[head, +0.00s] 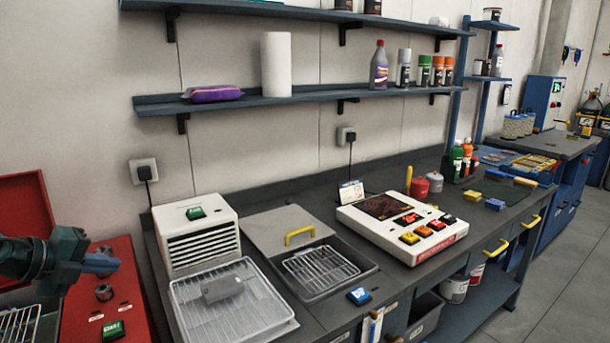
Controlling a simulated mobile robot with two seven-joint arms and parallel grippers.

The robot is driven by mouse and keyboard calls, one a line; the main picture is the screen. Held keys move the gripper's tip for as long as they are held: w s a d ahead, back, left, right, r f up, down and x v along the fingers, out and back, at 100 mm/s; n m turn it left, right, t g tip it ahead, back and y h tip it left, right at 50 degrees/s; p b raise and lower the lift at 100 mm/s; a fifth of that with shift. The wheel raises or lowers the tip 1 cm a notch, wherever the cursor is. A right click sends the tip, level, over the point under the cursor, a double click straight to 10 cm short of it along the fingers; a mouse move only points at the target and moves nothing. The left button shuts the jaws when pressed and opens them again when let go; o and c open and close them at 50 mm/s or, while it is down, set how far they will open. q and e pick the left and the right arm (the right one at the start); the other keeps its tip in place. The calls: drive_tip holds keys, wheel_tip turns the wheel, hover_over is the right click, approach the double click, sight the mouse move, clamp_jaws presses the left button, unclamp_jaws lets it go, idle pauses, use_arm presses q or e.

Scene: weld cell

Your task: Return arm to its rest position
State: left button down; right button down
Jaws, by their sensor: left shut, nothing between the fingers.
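My left gripper (101,264) comes in from the left edge on its dark teal arm. Its fingers are shut with nothing between them. It hangs above the red machine (130,286), close to a small round metal part (104,292) on that machine's top. It looks apart from that part, though the exact height is hard to tell. My right gripper is not in view.
A clear tray (262,334) holding a grey block stands right of the red machine. A white vented box (196,237), a grey basin with a wire rack (320,270) and a white control panel (402,226) stand along the bench. The red lid (28,205) stands raised at the left.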

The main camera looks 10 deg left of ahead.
use_arm(q)
drive_tip(key=s+d+f+n+t+b, duration=0.1)
drive_tip(key=s+d+f+n, duration=0.3)
drive_tip(key=f, duration=0.4)
drive_tip(key=s+d+f+n+t, duration=0.1)
drive_tip(key=s+d+f+n, duration=0.35)
drive_tip(key=f, duration=0.45)
drive_tip(key=s+d+f+n+t+b, duration=0.1)
drive_tip(key=s+d+f+n, duration=0.25)
drive_tip(key=f, duration=0.45)
drive_tip(key=s+d+f+n+g, duration=0.1)
drive_tip(key=s+d+f+n, duration=0.3)
drive_tip(key=d, duration=0.4)
drive_tip(key=s+d+f+n+g+y+b, duration=0.1)
drive_tip(key=s+d+f+n, duration=0.2)
drive_tip(key=d, duration=0.6)
drive_tip(key=s+n, duration=0.2)
drive_tip(key=n, duration=0.1)
drive_tip(key=shift+d+f+y+b, duration=0.25)
drive_tip(key=shift+f+y+b, duration=0.05)
drive_tip(key=shift+f, duration=0.1)
